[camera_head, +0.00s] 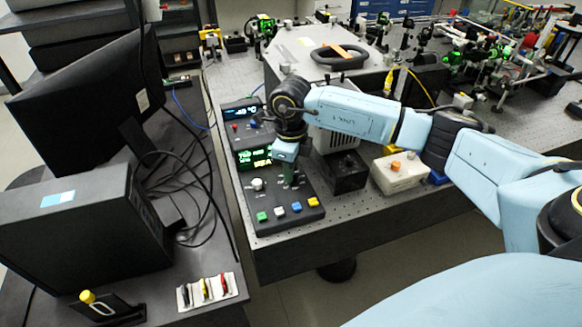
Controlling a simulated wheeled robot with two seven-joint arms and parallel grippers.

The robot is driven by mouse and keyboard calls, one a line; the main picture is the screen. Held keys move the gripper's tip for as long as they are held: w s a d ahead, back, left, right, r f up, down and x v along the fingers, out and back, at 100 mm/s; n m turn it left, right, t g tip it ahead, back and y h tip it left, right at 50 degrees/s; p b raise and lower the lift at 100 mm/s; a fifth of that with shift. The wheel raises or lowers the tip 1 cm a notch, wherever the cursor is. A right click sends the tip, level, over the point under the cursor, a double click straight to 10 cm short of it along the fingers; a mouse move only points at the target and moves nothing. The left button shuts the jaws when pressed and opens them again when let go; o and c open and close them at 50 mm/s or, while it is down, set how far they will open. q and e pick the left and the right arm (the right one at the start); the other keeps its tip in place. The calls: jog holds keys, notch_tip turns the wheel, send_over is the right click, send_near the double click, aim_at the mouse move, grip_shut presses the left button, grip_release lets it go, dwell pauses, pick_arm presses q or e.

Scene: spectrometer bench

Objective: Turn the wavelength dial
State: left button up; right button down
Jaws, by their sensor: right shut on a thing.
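The black control panel (264,215) sits at the near left corner of the perforated bench. It has lit green displays (256,156), a small grey knob (257,184), and a row of coloured buttons (296,208) along its front. My right gripper (289,180) points down onto the panel, to the right of the grey knob. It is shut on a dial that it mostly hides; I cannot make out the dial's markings. My left gripper is not in view.
A black box (344,173) and a white box with an orange knob (398,174) stand right of the panel. Optics crowd the bench's far side. A monitor (90,95), a computer case (85,235) and cables fill the left desk. A floor gap separates desk and bench.

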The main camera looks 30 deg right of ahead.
jog(key=c, duration=1.2)
grip_release()
jog(key=shift+r, duration=0.1)
notch_tip(320, 180, up, 13)
jog(key=shift+r, duration=0.15)
